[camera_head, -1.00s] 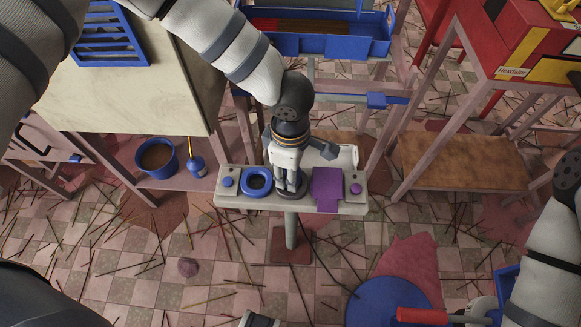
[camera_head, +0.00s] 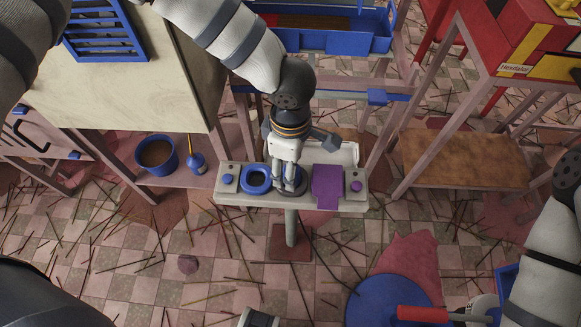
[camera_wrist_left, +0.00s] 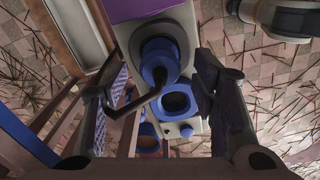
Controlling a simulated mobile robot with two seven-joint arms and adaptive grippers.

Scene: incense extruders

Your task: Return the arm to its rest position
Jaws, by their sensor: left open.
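My left gripper (camera_head: 289,182) hangs fingers-down over the middle of a pale extruder stand (camera_head: 235,199). In the left wrist view the two fingers of this gripper (camera_wrist_left: 160,72) are spread apart with nothing clamped between them. A round blue-topped fitting with a dark bent handle (camera_wrist_left: 158,62) shows in the gap between them, below the fingers. I cannot tell whether a finger touches it.
The stand carries a blue ring (camera_head: 256,180), a purple panel (camera_head: 327,187) and a purple knob (camera_head: 356,186). A blue pot (camera_head: 157,155) stands on a shelf at left. A red-and-yellow machine (camera_head: 530,45) is at right. Sticks litter the floor.

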